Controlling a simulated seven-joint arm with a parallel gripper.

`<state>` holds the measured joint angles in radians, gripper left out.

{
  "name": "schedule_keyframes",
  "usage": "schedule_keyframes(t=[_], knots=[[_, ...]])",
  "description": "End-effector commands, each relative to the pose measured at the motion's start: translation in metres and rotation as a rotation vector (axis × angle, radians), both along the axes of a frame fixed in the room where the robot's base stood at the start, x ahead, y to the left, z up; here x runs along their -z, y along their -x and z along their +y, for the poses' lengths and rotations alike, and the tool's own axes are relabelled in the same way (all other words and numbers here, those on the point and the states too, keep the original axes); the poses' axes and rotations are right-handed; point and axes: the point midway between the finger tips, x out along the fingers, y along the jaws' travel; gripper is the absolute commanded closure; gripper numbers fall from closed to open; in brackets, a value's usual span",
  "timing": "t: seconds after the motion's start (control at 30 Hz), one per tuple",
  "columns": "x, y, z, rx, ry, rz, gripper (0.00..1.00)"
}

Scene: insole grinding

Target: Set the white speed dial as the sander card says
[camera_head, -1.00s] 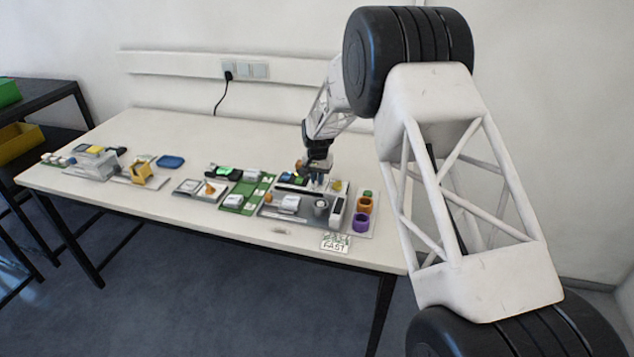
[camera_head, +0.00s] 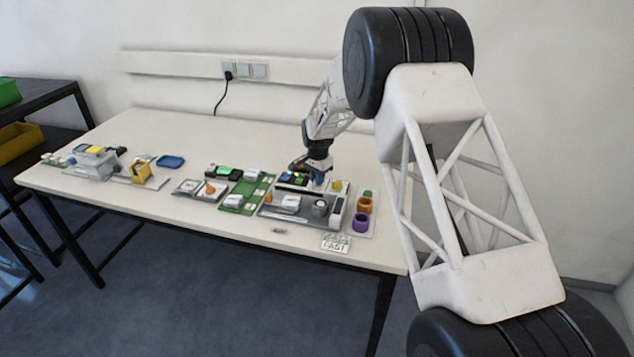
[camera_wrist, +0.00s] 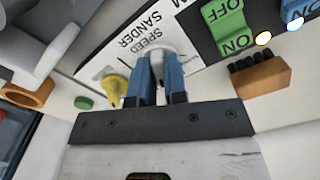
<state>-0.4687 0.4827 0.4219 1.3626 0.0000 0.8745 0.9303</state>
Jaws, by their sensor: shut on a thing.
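In the head view my gripper (camera_head: 318,182) is low over the back of the grey sander station, and the dial cannot be made out there. A card (camera_head: 335,243) reading FAST lies at the front right edge of the table.
In the wrist view, a green switch (camera_wrist: 226,22) marked OFF and ON, with lit lamps near it, is close on the right. A brown-orange block (camera_wrist: 262,77) is below it. A yellow knob (camera_wrist: 116,86) and green button (camera_wrist: 84,102) are on the left. Bare table (camera_head: 235,140) lies behind.

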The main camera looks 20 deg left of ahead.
Motion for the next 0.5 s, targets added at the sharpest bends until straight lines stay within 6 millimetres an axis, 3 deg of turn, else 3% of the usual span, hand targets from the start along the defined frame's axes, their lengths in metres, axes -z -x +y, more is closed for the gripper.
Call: schedule_keyframes(t=[0.5], knots=[[-0.0006,-0.0003,0.0005,0.397,-0.001,0.0,0.99]])
